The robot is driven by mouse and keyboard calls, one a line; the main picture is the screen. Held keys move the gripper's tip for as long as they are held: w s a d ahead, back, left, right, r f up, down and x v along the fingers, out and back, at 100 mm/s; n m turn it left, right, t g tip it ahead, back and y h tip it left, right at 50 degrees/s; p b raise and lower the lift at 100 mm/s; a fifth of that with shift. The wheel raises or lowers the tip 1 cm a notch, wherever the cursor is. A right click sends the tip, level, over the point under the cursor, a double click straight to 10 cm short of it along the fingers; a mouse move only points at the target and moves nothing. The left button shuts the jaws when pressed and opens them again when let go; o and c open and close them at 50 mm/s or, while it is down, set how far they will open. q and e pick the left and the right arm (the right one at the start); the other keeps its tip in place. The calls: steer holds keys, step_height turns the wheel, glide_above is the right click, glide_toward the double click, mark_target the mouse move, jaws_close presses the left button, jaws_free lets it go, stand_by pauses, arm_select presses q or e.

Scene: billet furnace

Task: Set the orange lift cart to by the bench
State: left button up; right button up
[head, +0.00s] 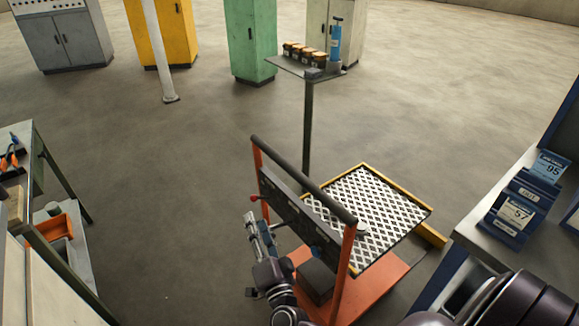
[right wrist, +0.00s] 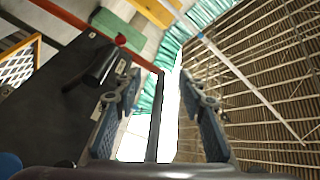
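The orange lift cart (head: 375,283) stands upright on the floor at the lower middle of the head view. It has a black push bar (head: 302,180) on orange posts and a raised diamond-patterned platform with yellow edges. My right gripper (head: 255,228) is at the left, handle side of the cart, below the push bar. In the right wrist view its fingers (right wrist: 160,88) are apart, with a dark bar showing between them. Whether they touch it I cannot tell. The cart's dark panel (right wrist: 60,105) fills the left of that view. A bench (head: 62,172) stands at the left. My left gripper is not in view.
A blue-framed table (head: 490,243) with label holders (head: 510,215) is close on the cart's right. A post-mounted shelf (head: 292,68) with jars stands behind the cart. Cabinets (head: 252,40) line the back. Open floor (head: 160,190) lies between the left bench and the cart.

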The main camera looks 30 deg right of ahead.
mark_target(294, 173)
steer(key=d+r+m+g+h, duration=0.1)
steer(key=d+r+m+h, duration=0.1)
steer(key=d+m, duration=0.1)
steer(key=d+r+m+g+h+p, duration=0.1)
steer(key=d+r+m+h, duration=0.2)
steer(key=m, duration=0.1)
steer(key=s+d+r+m+g+h, duration=0.1)
steer(key=d+r+m+g+h, duration=0.1)
steer(key=d+r+m+h, duration=0.1)
steer(key=shift+d+r+m, duration=0.25)
steer(key=shift+d+m, duration=0.1)
steer(key=shift+m, duration=0.05)
steer(key=p+x, duration=0.1)
steer(key=x, duration=0.5)
steer(key=shift+w+d+p, duration=0.2)
steer(key=shift+d+p, duration=0.05)
steer(key=shift+p, duration=0.1)
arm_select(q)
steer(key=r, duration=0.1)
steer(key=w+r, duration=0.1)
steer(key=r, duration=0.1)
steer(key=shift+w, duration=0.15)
arm_select(e)
steer(key=shift+c, duration=0.5)
jaws_close()
